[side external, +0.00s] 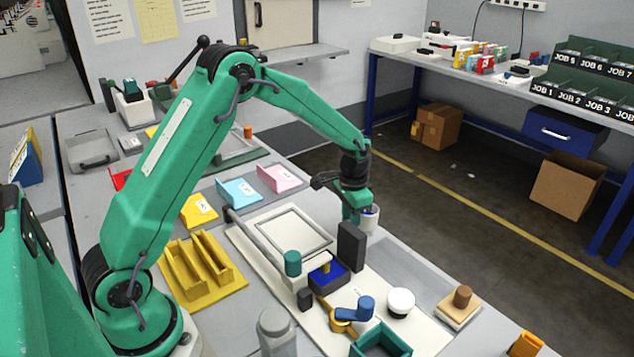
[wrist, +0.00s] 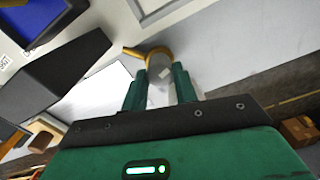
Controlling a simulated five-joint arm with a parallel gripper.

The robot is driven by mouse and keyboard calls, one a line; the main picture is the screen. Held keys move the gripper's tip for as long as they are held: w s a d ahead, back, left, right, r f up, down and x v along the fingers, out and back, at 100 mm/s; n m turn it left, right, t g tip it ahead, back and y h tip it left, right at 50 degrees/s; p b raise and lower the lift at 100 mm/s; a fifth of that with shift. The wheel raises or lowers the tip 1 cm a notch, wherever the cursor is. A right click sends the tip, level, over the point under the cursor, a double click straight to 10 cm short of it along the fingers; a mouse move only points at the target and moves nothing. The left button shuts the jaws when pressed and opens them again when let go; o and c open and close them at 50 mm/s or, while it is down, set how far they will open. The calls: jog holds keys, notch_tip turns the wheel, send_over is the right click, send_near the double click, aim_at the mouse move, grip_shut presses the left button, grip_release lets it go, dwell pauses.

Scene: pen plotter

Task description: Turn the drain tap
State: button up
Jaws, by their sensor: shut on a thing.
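My gripper (wrist: 158,86) is shut on a pale cylindrical piece (wrist: 160,92), with one green finger on each side. A brass-coloured ring with a short arm (wrist: 133,51) shows just beyond the fingertips in the wrist view. In the side external view my gripper (side external: 360,218) points down at the far edge of the cream plotter board (side external: 272,262), and a white cylinder (side external: 370,222) shows at its fingers. The brass part is hidden there. A separate blue lever (side external: 363,308) with a brass-coloured base (side external: 341,320) sits near the front. I cannot tell which part is the drain tap.
A tall dark block (side external: 351,244) stands close to my gripper; it also looms at left in the wrist view (wrist: 60,70). The floor lies beyond the bench edge.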

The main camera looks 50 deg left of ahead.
jog(key=n, duration=1.4)
jog(key=shift+r, duration=0.1)
dwell(0.4)
jog(key=o, duration=1)
jog(key=shift+c, duration=0.2)
notch_tip(320, 180, up, 7)
jog(key=shift+r, duration=0.35)
